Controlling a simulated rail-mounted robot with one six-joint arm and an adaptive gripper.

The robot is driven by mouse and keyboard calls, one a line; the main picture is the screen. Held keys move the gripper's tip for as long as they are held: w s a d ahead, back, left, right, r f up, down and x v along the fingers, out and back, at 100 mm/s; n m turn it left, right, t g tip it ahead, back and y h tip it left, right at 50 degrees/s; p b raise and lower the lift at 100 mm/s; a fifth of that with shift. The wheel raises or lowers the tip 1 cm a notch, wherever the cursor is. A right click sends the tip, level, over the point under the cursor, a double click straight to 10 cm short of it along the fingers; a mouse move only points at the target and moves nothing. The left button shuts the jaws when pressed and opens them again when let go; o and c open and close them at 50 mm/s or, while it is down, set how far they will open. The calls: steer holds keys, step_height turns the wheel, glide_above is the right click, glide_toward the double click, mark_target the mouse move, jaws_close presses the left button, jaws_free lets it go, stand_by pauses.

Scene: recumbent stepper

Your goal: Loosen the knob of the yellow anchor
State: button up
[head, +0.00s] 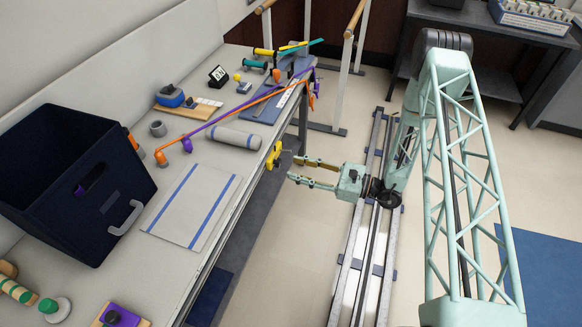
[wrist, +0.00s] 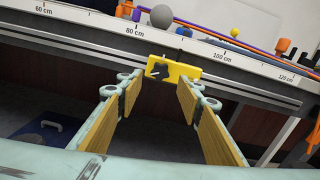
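The yellow anchor (head: 274,155) is fixed at the front edge of the bench, and it also shows in the wrist view (wrist: 183,70). Its dark knob (wrist: 158,71) shows on the front face, left of its middle, in the wrist view. My gripper (head: 293,169) is open and empty, with its fingers pointing at the anchor. In the wrist view the wood-lined fingers (wrist: 158,98) stand apart, with the anchor and knob beyond the gap between their tips. The fingers do not appear to touch the knob.
The bench edge carries a ruler strip (wrist: 180,45). A dark blue bin (head: 120,190) stands on the bench at left. Purple and orange rods (head: 235,112) and a grey roller (head: 233,136) lie near the anchor. The floor (head: 290,240) between bench and my rail is clear.

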steer(key=v, duration=0.6)
steer(key=shift+d, duration=0.25)
steer(key=shift+s, duration=0.1)
stand_by(0.6)
steer(key=s+a+r+n+g+h, duration=0.1)
steer(key=s+a+r+n+g, duration=0.2)
steer(key=r, duration=0.6)
steer(key=s+a+r+n+g+h, duration=0.1)
steer(key=s+r+n+g, duration=0.3)
steer(key=r, duration=0.5)
steer(key=s+a+r+n+g, duration=0.2)
steer(key=s+r+n, duration=0.15)
steer(key=r, duration=0.55)
steer(key=s+d+r+n+g+h, duration=0.15)
steer(key=s+r+n+h, duration=0.3)
steer(key=s+r, duration=0.6)
steer(key=s+d+r+n+t+h, duration=0.3)
steer(key=s+d+r+t+h, duration=0.1)
steer(key=s, duration=0.6)
steer(key=s+d+r+n+t+h, duration=0.3)
steer(key=s+d+r+h, duration=0.3)
steer(key=s+d+r, duration=0.3)
steer(key=shift+s+d+r+t, duration=0.25)
steer(key=shift+s+r+t, duration=0.1)
steer(key=shift+s, duration=0.35)
